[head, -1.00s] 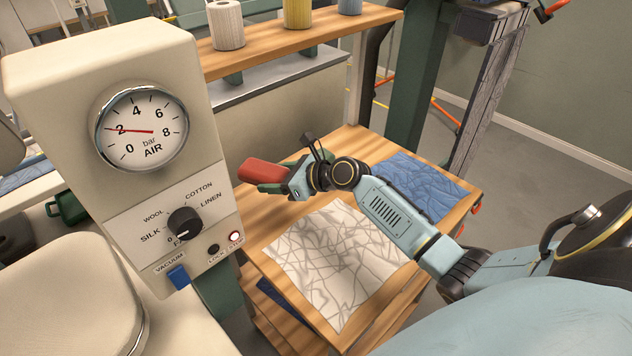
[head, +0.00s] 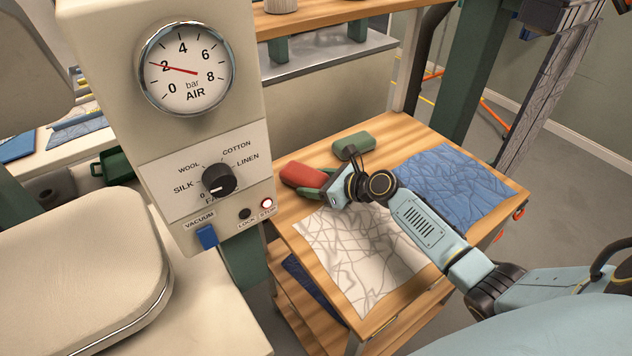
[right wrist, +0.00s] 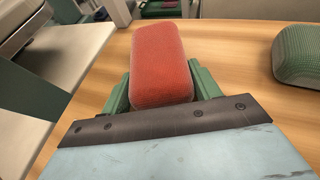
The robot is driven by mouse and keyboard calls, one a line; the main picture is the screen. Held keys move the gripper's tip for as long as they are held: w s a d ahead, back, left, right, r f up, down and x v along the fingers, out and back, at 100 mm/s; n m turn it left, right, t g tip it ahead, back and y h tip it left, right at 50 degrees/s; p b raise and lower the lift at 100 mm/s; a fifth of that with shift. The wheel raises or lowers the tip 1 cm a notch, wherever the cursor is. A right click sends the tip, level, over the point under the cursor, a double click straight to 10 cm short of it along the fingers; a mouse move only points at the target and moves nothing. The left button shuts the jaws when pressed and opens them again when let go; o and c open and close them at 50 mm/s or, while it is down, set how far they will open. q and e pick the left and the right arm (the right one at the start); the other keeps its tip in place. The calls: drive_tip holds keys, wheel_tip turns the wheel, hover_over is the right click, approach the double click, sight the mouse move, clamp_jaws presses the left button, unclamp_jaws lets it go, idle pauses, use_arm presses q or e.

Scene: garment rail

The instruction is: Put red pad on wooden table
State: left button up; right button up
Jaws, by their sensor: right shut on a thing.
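The red pad (head: 304,177) is a rounded block between the green fingers of my right gripper (head: 326,186), over the far left part of the wooden table (head: 338,305). In the right wrist view the red pad (right wrist: 161,64) fills the space between the two fingers, with wood grain around it. My right gripper is shut on it. The pad looks low, at or very near the tabletop; I cannot tell whether it touches. My left gripper is in neither view.
A green pad (head: 353,145) lies on the table behind the gripper. White patterned cloth (head: 355,250) and blue cloth (head: 455,180) cover much of the tabletop. A cream control box with a gauge (head: 185,68) stands at the table's left. A wooden shelf (head: 340,15) is behind.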

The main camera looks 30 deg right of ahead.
drive_tip(key=o, duration=1.1)
drive_tip(key=shift+c, duration=0.2)
drive_tip(key=shift+r, duration=0.15)
drive_tip(key=p+v, duration=0.2)
drive_tip(key=v, duration=1)
drive_tip(key=shift+p, duration=0.3)
